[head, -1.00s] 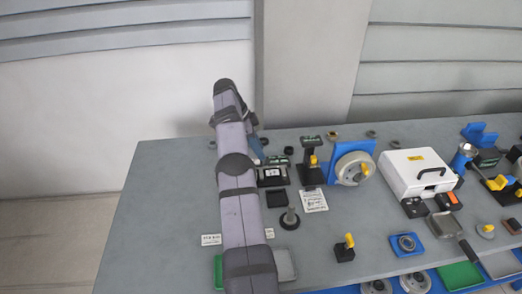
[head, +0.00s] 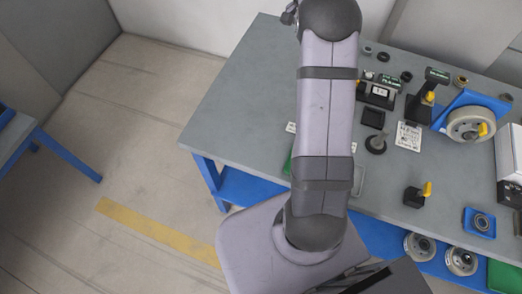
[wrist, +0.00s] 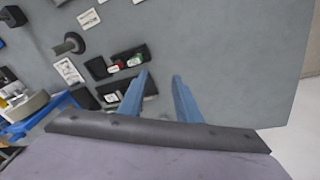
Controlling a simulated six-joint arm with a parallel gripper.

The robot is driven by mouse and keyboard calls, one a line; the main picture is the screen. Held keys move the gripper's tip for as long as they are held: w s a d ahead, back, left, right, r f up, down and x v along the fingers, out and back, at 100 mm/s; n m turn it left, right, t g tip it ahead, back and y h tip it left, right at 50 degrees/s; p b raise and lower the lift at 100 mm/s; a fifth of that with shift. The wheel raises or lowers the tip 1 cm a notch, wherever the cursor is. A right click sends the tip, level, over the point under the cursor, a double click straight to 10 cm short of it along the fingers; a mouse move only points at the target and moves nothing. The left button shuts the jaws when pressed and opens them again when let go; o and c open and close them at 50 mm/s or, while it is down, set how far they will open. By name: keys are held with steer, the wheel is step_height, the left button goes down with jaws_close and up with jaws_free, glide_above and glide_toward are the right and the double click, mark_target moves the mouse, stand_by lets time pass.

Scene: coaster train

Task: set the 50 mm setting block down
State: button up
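My gripper (wrist: 161,77) shows in the wrist view as two blue fingers held apart over the bare grey table top. I see nothing between them. In the head view my own arm hides the fingers. I cannot pick out a block that is surely the 50 mm setting block in either view. A black gauge stand (head: 378,91) with a pale display sits near the back of the table, with a small black square pad (head: 373,117) in front of it. The pad also shows left of the fingers in the wrist view (wrist: 97,68).
The grey table (head: 238,100) is clear at its left end. A dark round-based post (head: 376,144), a white card (head: 408,135), a blue-framed wheel (head: 468,123) and a black block with a yellow lever (head: 416,195) stand to the right of my arm. Blue shelving runs below.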

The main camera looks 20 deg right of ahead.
steer(key=s+a+f+n+t+y, duration=0.1)
steer(key=s+a+n, duration=0.45)
steer(key=a, duration=0.55)
steer(key=s+a+f+n+y, duration=0.1)
steer(key=s+a+n, duration=0.5)
steer(key=a, duration=0.4)
steer(key=s+a+f+n, duration=0.3)
steer(key=s+a, duration=0.2)
steer(key=s, duration=0.6)
steer(key=shift+a, duration=0.2)
